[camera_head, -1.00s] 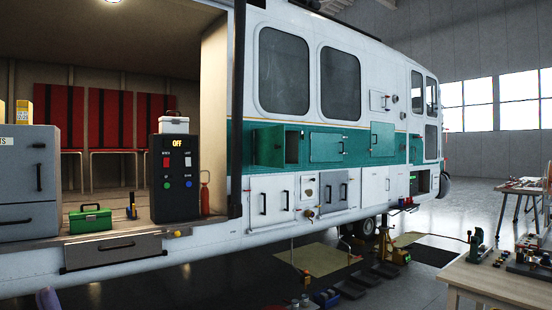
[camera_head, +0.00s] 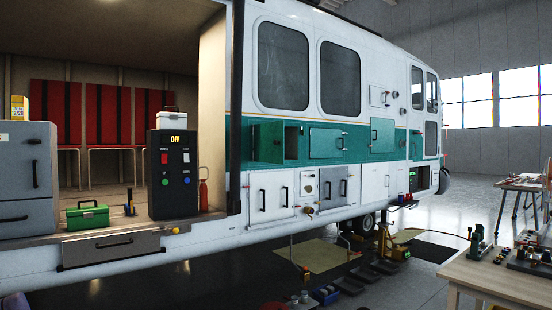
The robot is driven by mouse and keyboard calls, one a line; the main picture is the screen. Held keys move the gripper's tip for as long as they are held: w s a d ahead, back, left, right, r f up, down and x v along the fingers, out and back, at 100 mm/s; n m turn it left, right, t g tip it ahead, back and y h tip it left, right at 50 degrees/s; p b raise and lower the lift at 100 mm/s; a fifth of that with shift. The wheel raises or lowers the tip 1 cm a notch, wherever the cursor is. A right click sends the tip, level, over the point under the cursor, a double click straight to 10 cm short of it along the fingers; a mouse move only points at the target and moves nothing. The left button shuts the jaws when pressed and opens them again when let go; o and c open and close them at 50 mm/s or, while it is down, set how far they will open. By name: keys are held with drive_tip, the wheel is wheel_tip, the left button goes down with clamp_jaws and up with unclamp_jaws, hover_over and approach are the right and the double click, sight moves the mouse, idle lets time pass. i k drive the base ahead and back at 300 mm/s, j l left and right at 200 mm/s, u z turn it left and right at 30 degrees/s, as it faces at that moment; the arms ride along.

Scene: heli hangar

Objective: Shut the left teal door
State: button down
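The left teal door (camera_head: 267,143) is on the teal band of the white helicopter's side, right of the large open cabin doorway. It stands open, swung out to the left, and a dark compartment opening (camera_head: 291,143) shows at its right. A middle teal door (camera_head: 326,143) with dark handles looks closed. A right teal door (camera_head: 382,138) seems to stand slightly off the body, but I cannot tell how far. My gripper is not in view.
White lower doors (camera_head: 271,196) sit under the teal band. A grey drawer (camera_head: 112,246) juts out below the cabin floor. A yellow jack (camera_head: 394,243), mats and small trays lie on the floor before the helicopter. A wooden table (camera_head: 500,285) with tools stands at right.

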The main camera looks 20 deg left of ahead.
sight(268, 137)
drive_tip(key=i+j+z, duration=0.15)
drive_tip(key=i+j, duration=1)
drive_tip(key=i+j+z, duration=0.15)
drive_tip(key=i+j, duration=1)
drive_tip(key=j, duration=0.1)
